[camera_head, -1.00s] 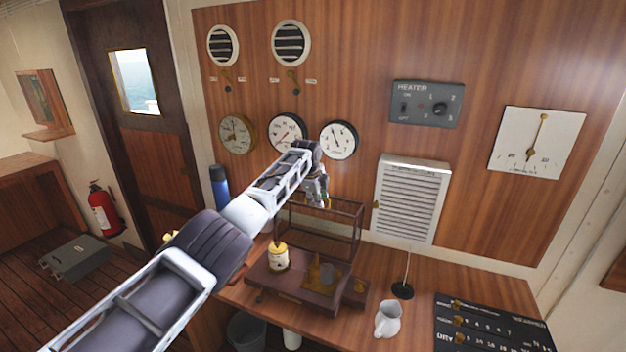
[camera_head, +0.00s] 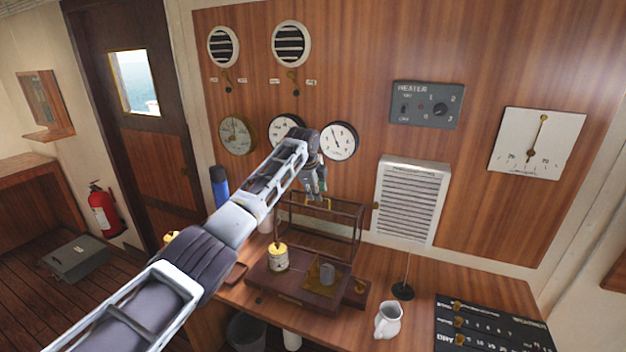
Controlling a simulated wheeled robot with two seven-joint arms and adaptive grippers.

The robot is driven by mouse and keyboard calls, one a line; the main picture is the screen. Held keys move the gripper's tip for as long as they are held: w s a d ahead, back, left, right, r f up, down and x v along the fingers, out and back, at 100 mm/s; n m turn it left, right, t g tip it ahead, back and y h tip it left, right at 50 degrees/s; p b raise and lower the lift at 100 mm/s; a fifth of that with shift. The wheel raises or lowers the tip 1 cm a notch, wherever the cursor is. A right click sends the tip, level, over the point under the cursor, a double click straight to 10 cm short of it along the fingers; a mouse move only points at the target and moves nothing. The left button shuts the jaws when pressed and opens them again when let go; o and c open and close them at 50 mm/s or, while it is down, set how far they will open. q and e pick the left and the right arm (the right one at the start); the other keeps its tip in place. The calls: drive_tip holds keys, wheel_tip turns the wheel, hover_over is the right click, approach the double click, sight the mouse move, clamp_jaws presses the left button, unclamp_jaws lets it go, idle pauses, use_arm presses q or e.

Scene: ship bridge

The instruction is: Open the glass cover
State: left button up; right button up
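The glass cover (camera_head: 361,232) is a dark-framed clear box. It stands raised and tilted back at the rear of its wooden base (camera_head: 300,298) on the desk, and the instrument parts on the base are exposed. A brass handle (camera_head: 318,204) shows at the cover's upper edge. My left gripper (camera_head: 317,196) is just above this handle, fingers pointing down. The fingers are small and close to the handle, so I cannot tell whether they touch it or how far apart they are. My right gripper is out of view.
A cream and brass drum (camera_head: 278,258) and a grey cup-like part (camera_head: 327,272) are on the base. Gauges and a vent (camera_head: 411,200) are on the wall behind.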

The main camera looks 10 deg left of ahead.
use_arm(q)
drive_tip(key=v, duration=0.6)
drive_tip(key=shift+r, duration=0.1)
idle(0.6)
